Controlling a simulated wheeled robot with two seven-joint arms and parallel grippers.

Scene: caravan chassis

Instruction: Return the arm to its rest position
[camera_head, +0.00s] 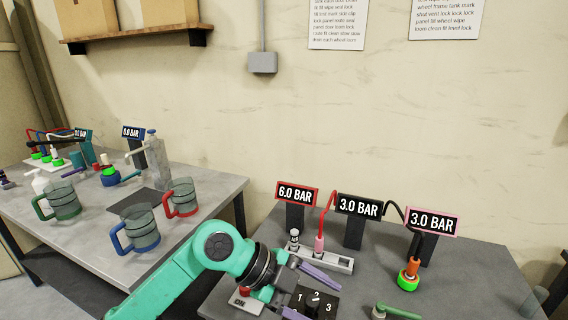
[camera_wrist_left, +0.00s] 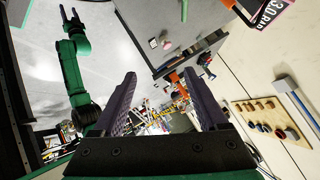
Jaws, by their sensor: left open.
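My left arm (camera_head: 215,250), green, comes in from the bottom left in the head view and reaches over the right table. My left gripper (camera_head: 310,292) is at its end, low over the table, with dark purple fingers partly cut by the view. In the left wrist view my left gripper (camera_wrist_left: 158,90) shows two dark fingers spread apart with nothing between them. Another green arm, my right one, stands at the upper left of the left wrist view. Its gripper (camera_wrist_left: 70,14) has two prongs apart and looks empty.
The right table (camera_head: 470,285) carries a black dial panel (camera_head: 312,302), a red-bordered 6.0 BAR sign (camera_head: 297,194), two 3.0 BAR signs and an orange-and-green fitting (camera_head: 409,275). The left table (camera_head: 85,235) holds several coloured-handle mugs and a bottle (camera_head: 156,158). A wall stands behind.

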